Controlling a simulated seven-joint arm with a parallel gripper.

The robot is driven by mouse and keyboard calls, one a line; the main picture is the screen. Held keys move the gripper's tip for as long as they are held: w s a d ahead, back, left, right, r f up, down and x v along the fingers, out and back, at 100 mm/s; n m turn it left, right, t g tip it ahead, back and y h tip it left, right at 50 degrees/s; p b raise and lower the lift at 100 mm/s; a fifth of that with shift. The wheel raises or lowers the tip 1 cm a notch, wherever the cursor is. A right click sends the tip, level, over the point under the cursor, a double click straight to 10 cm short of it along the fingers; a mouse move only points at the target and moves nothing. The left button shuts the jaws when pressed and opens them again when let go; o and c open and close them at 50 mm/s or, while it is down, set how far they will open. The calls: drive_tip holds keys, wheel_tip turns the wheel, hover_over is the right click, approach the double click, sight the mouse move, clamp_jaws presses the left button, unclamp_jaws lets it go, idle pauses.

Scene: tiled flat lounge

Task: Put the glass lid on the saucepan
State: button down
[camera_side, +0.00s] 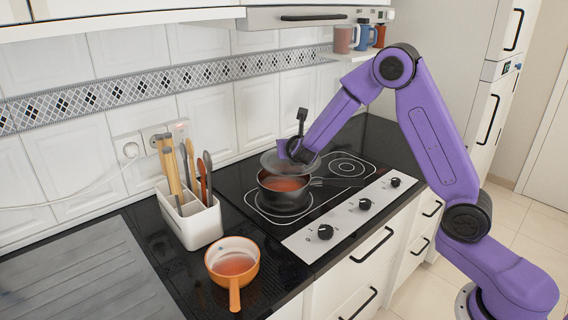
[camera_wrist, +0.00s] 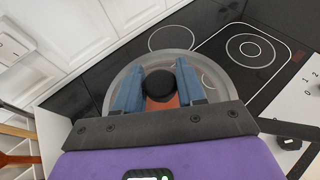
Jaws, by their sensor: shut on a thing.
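The glass lid (camera_side: 272,161) is a round, clear disc with a grey rim, held in the air over the saucepan. My gripper (camera_side: 297,152) is shut on its black knob (camera_wrist: 160,86), with one blue finger on each side in the wrist view. The dark saucepan (camera_side: 282,197) stands on the front-left hob ring with orange-red contents and its handle to the right. A gap shows between lid and pan at the front, and the contents are visible below the lid. In the wrist view the lid (camera_wrist: 118,88) and gripper hide most of the pan.
The black hob (camera_side: 325,204) has a control strip with knobs at its front edge. A white utensil holder (camera_side: 202,228) with several tools stands left of it. A small orange pan (camera_side: 235,282) sits at the front left. Mugs (camera_side: 363,36) stand on a shelf behind.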

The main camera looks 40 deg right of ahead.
sight(289, 166)
drive_tip(key=w+f, duration=0.3)
drive_tip(key=shift+d+f, duration=0.15)
drive_tip(key=shift+f, duration=0.05)
drive_tip(key=shift+w+f, duration=0.15)
drive_tip(key=shift+f, duration=1.55)
drive_tip(key=c, duration=0.7)
unclamp_jaws()
drive_tip(key=shift+f, duration=0.15)
drive_tip(key=shift+o, duration=0.2)
drive_tip(key=v, duration=1.2)
